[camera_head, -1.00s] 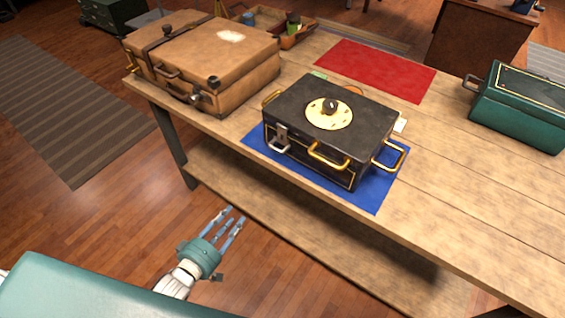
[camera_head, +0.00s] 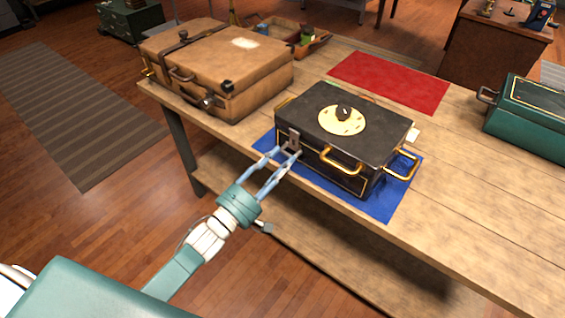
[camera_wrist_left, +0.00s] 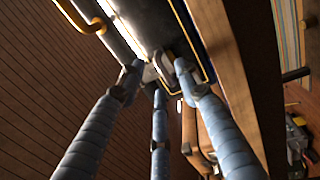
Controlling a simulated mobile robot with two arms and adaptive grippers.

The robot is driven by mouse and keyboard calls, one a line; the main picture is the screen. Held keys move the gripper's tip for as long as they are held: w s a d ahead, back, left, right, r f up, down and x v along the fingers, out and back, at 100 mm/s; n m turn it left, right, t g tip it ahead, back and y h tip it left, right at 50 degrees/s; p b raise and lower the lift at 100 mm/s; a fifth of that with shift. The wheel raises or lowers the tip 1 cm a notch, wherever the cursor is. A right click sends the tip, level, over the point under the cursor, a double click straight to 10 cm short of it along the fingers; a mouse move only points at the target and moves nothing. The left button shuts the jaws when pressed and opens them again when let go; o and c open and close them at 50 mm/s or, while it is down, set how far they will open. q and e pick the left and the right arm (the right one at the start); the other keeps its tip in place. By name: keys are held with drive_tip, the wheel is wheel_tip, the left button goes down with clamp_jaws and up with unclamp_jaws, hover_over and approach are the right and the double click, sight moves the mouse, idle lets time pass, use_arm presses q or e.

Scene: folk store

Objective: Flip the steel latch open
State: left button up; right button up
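The steel latch (camera_head: 294,139) is on the front face of a black box (camera_head: 370,122) with gold trim, near its left end. The latch also shows in the left wrist view (camera_wrist_left: 164,64), partly between the fingertips. My left gripper (camera_head: 287,155) has its fingers reaching to the latch's lower part. Its fingers are spread apart, with the tips around or just in front of the latch; I cannot tell whether they touch it. The box lid looks closed and carries a round cream dial with a dark knob. My right gripper is not in view.
The box stands on a blue mat (camera_head: 377,207) at the front edge of the wooden table (camera_head: 470,185). A brown suitcase (camera_head: 225,62) stands left, a red mat (camera_head: 390,80) lies behind, and a green case (camera_head: 530,116) stands right. Floor in front is clear.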

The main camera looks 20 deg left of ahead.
use_arm(q)
drive_tip(key=shift+w+d+r, duration=0.1)
drive_tip(key=shift+w+d, duration=0.15)
drive_tip(key=shift+w, duration=0.3)
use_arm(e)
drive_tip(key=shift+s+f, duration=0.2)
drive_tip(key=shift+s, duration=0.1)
use_arm(q)
clamp_jaws()
